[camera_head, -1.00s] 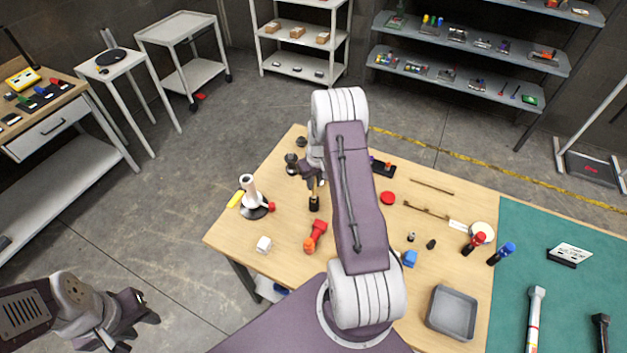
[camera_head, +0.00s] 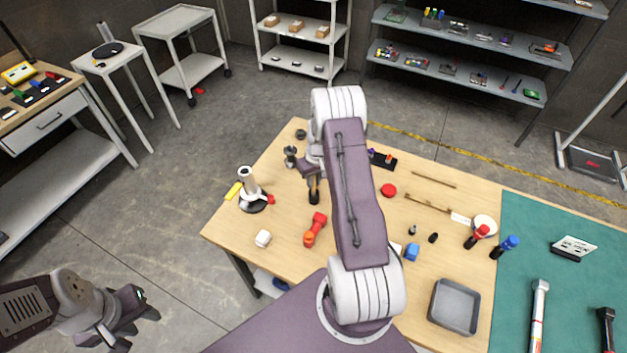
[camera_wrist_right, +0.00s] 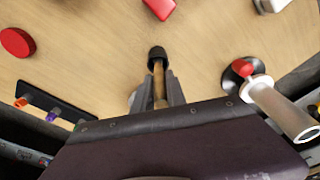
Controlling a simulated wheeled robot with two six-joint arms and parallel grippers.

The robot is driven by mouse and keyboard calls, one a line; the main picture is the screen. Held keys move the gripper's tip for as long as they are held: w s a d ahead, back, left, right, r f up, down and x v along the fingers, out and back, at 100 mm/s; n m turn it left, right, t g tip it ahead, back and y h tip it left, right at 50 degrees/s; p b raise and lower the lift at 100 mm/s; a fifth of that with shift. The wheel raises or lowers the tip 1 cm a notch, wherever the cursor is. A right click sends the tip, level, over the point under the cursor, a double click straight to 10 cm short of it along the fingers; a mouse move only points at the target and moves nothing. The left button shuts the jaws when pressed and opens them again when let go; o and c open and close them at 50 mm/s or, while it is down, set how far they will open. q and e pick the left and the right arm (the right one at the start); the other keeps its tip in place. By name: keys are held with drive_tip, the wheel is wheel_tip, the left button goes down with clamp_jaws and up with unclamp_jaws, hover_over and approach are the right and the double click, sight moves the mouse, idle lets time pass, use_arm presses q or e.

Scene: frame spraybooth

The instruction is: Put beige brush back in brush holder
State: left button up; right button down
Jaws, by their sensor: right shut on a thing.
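My right gripper (camera_head: 313,179) is shut on a brush (camera_head: 314,195) with a beige, wood-coloured handle and a black end. In the right wrist view the brush (camera_wrist_right: 158,78) sits between the fingers (camera_wrist_right: 157,92), black end pointing away from the gripper. It is over the wooden table; whether it touches the top is unclear. A black rack (camera_wrist_right: 68,112) with small orange and purple pieces lies left of the gripper in the wrist view, and behind my right arm in the head view (camera_head: 388,163). I cannot tell whether it is the brush holder. My left gripper (camera_head: 135,326) is empty and looks open, off the table.
A white tube on a black base (camera_head: 247,188) stands left of the right gripper. My right arm hides the table's middle.

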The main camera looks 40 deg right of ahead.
drive_tip(key=shift+f, duration=0.2)
drive_tip(key=c, duration=1.3)
unclamp_jaws()
drive_tip(key=r+b, duration=0.1)
drive_tip(key=r, duration=0.2)
drive_tip(key=r+b, duration=0.1)
drive_tip(key=r, duration=0.2)
drive_tip(key=s+r, duration=0.1)
drive_tip(key=r, duration=0.2)
drive_tip(key=shift+b, duration=0.4)
